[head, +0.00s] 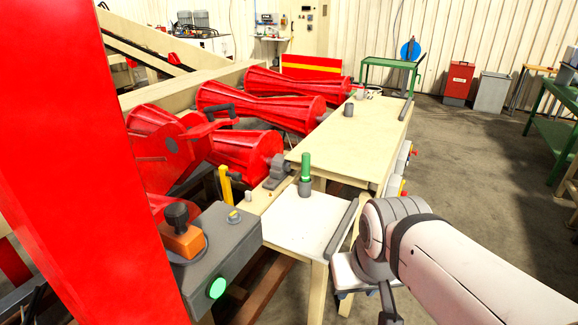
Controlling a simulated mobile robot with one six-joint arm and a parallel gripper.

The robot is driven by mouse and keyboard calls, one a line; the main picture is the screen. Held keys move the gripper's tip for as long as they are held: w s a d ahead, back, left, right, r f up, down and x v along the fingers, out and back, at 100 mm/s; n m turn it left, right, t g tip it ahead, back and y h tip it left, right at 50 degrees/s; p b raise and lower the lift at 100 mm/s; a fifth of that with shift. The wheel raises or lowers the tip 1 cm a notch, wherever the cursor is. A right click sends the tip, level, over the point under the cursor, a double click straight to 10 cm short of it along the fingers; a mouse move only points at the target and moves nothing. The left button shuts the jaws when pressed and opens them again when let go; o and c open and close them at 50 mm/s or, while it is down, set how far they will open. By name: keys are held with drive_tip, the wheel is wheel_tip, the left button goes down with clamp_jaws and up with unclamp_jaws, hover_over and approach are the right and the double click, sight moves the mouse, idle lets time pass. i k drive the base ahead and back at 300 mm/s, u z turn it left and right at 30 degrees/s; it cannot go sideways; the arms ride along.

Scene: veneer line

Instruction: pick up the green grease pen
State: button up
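The green grease pen (305,166) appears to be the green upright stick on the pale table, right of the grey control box in the head view. Its lower end is in or behind a small dark grey cup (305,188), so that end is hidden. Part of my white arm fills the lower right of the view, to the right of the pen and apart from it.
A grey control box (226,262) with a green button and orange-black knob stands at the near left. A large red panel (80,160) blocks the left side. Red tapered rollers (262,108) lie behind the table. The white near tabletop (300,228) is mostly clear.

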sight(306, 157)
drive_tip(key=z, duration=0.05)
drive_tip(key=i, duration=1)
drive_tip(key=u, duration=0.05)
